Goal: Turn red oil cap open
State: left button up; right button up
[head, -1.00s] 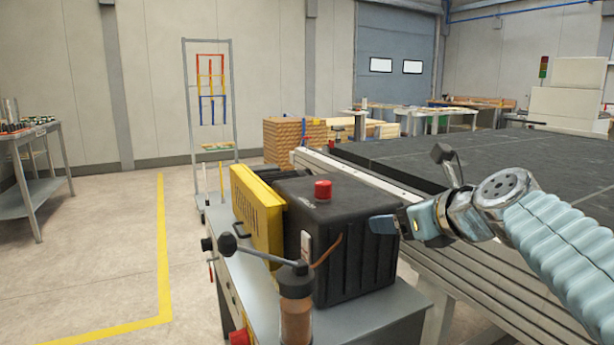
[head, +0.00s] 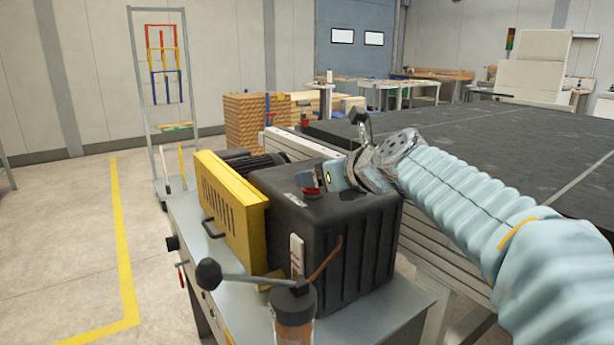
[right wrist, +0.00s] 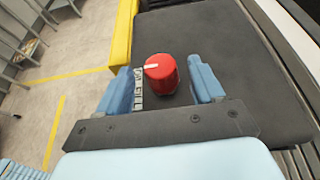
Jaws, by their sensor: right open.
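The red oil cap (right wrist: 162,74) sits on top of the black machine housing (right wrist: 205,45). It has a white mark on its top. In the head view the cap (head: 311,191) is partly hidden by my right gripper (head: 313,181), which is at the cap. In the right wrist view the right gripper (right wrist: 166,84) is open, with one blue finger on each side of the cap and a visible gap to each. My left gripper is in neither view.
A yellow panel (head: 230,203) stands left of the housing. A lever with a black ball knob (head: 208,272) and a brown cylinder (head: 294,318) are in front. A large dark table (head: 500,150) lies to the right.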

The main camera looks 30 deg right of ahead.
jog(key=x, duration=0.5)
jog(key=shift+p, duration=0.3)
jog(key=shift+c, duration=0.2)
jog(key=c, duration=0.9)
